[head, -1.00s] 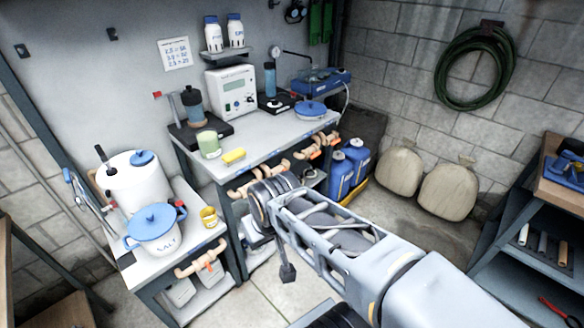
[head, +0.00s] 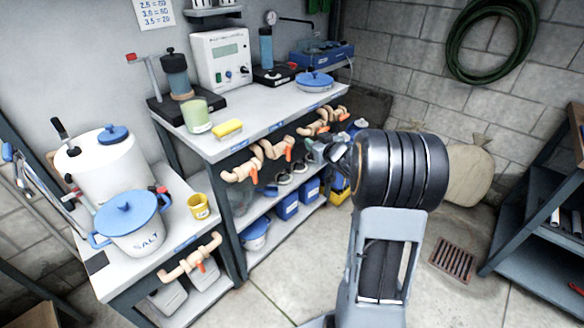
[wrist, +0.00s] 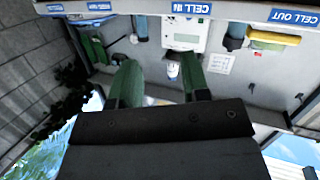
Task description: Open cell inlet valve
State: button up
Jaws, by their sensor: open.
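A row of tan pipe valves with orange levers hangs under the upper bench's front edge in the head view. The leftmost valve (head: 240,174) and the second valve (head: 272,149) have their levers pointing down. In the wrist view, which is upside down, the blue CELL IN label (wrist: 191,8) and CELL OUT label (wrist: 294,17) are readable on the bench edge; no valve shows there. My gripper (wrist: 158,76) is open and empty, its green fingers apart. In the head view my gripper (head: 322,150) is just right of the second valve, partly hidden by my wrist.
The upper bench (head: 222,148) carries a yellow sponge (head: 228,129), a green cup (head: 196,116) and a white meter (head: 221,58). A lower bench with a salt pot (head: 135,225) stands at left. The floor has a drain grate (head: 453,258). Open floor lies before the benches.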

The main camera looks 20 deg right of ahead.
aim_at(290, 150)
notch_tip(290, 150, down, 10)
jog(key=s+d+n+y+b, duration=0.1)
jog(key=d+n+y+b, duration=0.1)
jog(key=y+b, duration=0.3)
jog(key=shift+t+y, duration=0.3)
jog(key=shift+y, duration=0.3)
jog(key=x, duration=1.3)
jog(key=shift+w+a, duration=0.1)
jog(key=shift+a, duration=0.1)
jog(key=shift+n, duration=0.3)
grip_shut()
